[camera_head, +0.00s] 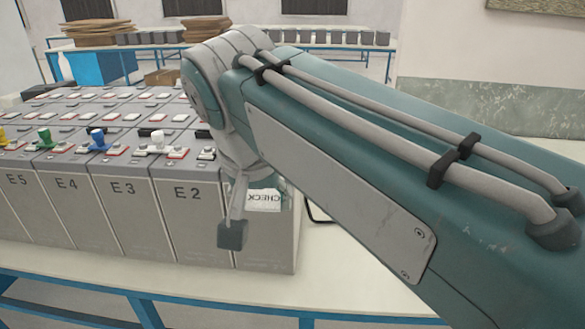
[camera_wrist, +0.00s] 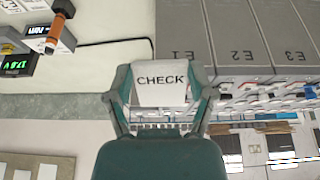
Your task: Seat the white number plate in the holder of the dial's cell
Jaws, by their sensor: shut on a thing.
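My gripper (camera_head: 247,219) is shut on a white plate (camera_head: 264,198) lettered CHECK, just in front of the end cell of the battery row. In the wrist view the plate (camera_wrist: 160,87) sits between my two fingers and its lettering reads clearly. Grey cells stand in a row; E2 (camera_head: 187,195) and E3 (camera_head: 123,190) read in the head view, and E1 (camera_wrist: 178,52) in the wrist view. I cannot make out the holder.
The cells stand on a pale bench top (camera_head: 200,290) with a blue frame. Coloured caps, including blue (camera_head: 97,138) and green (camera_head: 44,137), rise from the cell tops. My arm hides the bench to the right. An orange rod (camera_wrist: 54,33) is by the instruments.

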